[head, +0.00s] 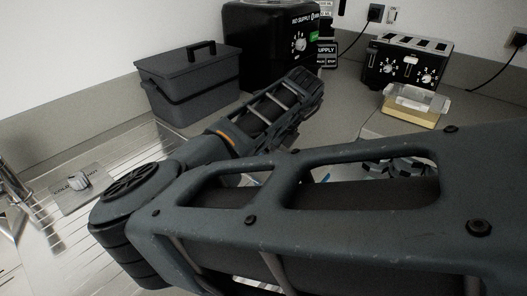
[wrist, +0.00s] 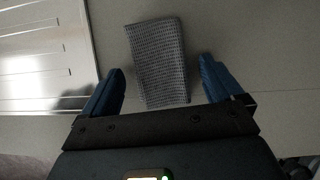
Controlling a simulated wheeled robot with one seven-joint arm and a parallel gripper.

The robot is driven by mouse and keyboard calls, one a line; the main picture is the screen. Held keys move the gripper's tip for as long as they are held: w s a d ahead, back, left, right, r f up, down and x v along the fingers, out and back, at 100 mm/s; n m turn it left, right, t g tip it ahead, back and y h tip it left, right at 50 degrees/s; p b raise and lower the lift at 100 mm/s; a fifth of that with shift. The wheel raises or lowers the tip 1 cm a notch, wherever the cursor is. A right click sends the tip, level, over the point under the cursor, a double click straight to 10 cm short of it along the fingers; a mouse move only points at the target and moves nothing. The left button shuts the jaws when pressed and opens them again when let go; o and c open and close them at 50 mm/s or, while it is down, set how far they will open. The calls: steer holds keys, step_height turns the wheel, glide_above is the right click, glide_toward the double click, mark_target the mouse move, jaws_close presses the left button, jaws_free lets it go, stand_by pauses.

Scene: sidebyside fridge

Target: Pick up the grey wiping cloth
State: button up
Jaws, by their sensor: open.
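The grey wiping cloth (wrist: 158,62) lies folded on the counter in the wrist view, a textured rectangle slightly tilted. My gripper (wrist: 162,82) is open, with one blue finger on each side of the cloth's lower part in the picture. I cannot tell how high the fingers are above the counter, and neither clearly touches the cloth. In the head view my arm crosses the middle and right and hides the cloth and the fingertips.
A metal drainboard (wrist: 40,55) lies left of the cloth. In the head view a dark lidded box (head: 190,85), a black appliance (head: 268,45), a toaster (head: 408,62) and a butter dish (head: 412,106) stand along the back. A tap (head: 12,190) is at far left.

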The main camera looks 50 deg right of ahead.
steer(key=c, duration=1.1)
steer(key=shift+r, duration=0.15)
steer(key=shift+c, duration=0.2)
steer(key=shift+r, duration=0.55)
step_height(320, 180, up, 3)
steer(key=shift+f+b, duration=0.15)
steer(key=shift+b, duration=0.25)
steer(key=s+d+r+b, duration=0.1)
steer(key=s+d+r, duration=0.5)
steer(key=d, duration=0.3)
steer(key=shift+s+d+r, duration=0.25)
steer(key=shift+d+r, duration=0.15)
steer(key=shift+r, duration=0.1)
